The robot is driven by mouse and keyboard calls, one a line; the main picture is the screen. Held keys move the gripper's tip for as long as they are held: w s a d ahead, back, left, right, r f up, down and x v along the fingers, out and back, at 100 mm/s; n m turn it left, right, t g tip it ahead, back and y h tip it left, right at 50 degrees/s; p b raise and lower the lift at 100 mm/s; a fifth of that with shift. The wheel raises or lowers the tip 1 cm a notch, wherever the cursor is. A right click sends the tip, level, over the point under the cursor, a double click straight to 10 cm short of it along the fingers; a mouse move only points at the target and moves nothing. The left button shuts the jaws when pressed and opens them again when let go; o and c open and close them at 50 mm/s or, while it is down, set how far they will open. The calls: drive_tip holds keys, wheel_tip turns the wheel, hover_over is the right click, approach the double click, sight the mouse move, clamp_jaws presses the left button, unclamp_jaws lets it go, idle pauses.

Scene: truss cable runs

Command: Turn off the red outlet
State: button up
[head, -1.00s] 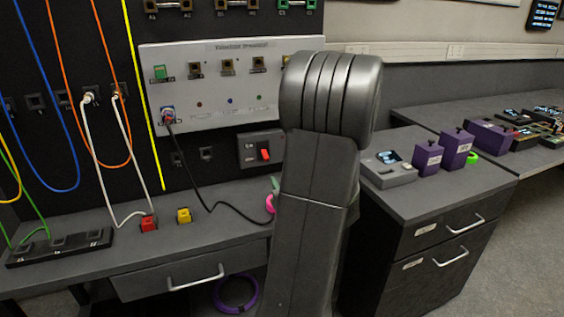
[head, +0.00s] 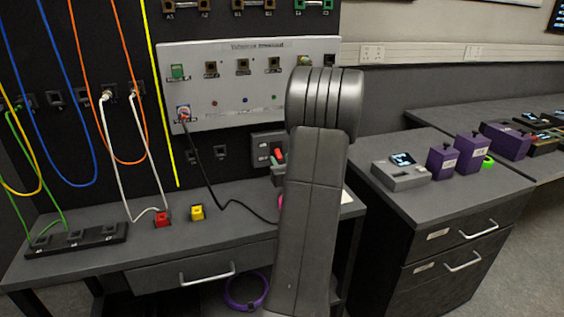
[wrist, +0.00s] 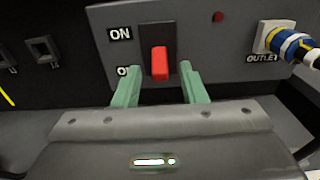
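A dark switch box (head: 259,139) sits on the panel wall, partly hidden by my arm in the head view. Its red switch lever (wrist: 160,64) stands in a black slot in the wrist view, in the slot's lower part. An ON label (wrist: 120,34) is at upper left, and an OFF label is partly covered by my left finger. The lever also shows in the head view (head: 279,154). My gripper (wrist: 160,80) is open, with its green fingers on either side of and just below the lever. Nothing is between them; I cannot tell whether they touch the box.
An outlet (wrist: 275,38) with a blue and yellow plug is on the box's right side. A small dark-red light (wrist: 218,16) is above. A drawer cabinet (head: 440,240) stands at right.

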clamp_jaws()
drive_tip(key=shift+f+b, duration=0.25)
drive_tip(key=shift+b, duration=0.4)
drive_tip(key=b, duration=0.3)
drive_tip(key=shift+f+t, duration=0.3)
drive_tip(key=shift+t, duration=0.1)
drive_tip(key=shift+f+b, duration=0.1)
drive_tip(key=shift+b, duration=0.55)
drive_tip(key=shift+w+f+t+y+b, duration=0.1)
drive_tip(key=shift+t+y+b, duration=0.25)
drive_tip(key=shift+b, duration=1.2)
drive_tip(key=shift+r, duration=0.2)
